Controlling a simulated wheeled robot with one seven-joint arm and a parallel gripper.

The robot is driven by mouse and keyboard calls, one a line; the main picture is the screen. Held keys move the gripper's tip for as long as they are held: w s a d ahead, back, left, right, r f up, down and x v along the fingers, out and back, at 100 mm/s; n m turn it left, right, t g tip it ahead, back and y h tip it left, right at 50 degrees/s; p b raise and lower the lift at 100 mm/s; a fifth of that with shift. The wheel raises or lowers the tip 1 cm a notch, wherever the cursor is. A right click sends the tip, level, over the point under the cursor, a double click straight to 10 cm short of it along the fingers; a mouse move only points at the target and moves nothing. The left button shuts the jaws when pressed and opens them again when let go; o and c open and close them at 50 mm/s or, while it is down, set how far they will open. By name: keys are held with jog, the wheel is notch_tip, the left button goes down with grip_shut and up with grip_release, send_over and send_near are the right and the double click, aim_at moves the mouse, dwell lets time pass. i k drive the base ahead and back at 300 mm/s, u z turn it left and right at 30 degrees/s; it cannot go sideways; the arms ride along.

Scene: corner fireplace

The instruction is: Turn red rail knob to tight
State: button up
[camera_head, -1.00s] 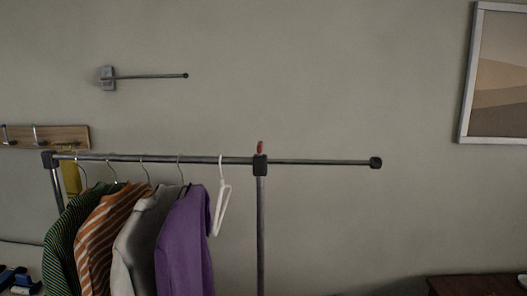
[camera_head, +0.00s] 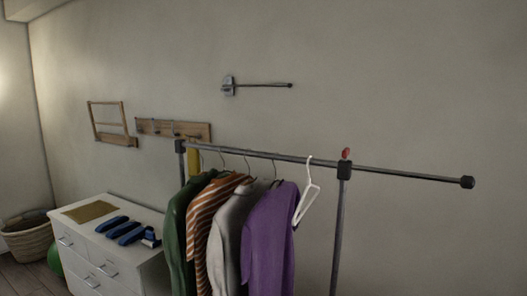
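The red rail knob (camera_head: 346,153) is a small red piece on top of the black joint (camera_head: 344,171), where the right upright meets the rail. It looks upright; its exact turn is too small to tell. The metal clothes rail (camera_head: 405,174) runs across the view and extends right past the joint to a black end cap (camera_head: 467,182). My gripper is not in the view.
Several garments, one a purple top (camera_head: 268,240), and a white hanger (camera_head: 307,192) hang left of the knob. A white dresser (camera_head: 140,264) with blue items stands at left, beside a wicker basket (camera_head: 27,236). A metal wall arm (camera_head: 258,86) juts above the rail.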

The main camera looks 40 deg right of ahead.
aim_at(345, 153)
jog(key=u, duration=0.5)
jog(key=i, duration=1.45)
jog(key=z, duration=2.25)
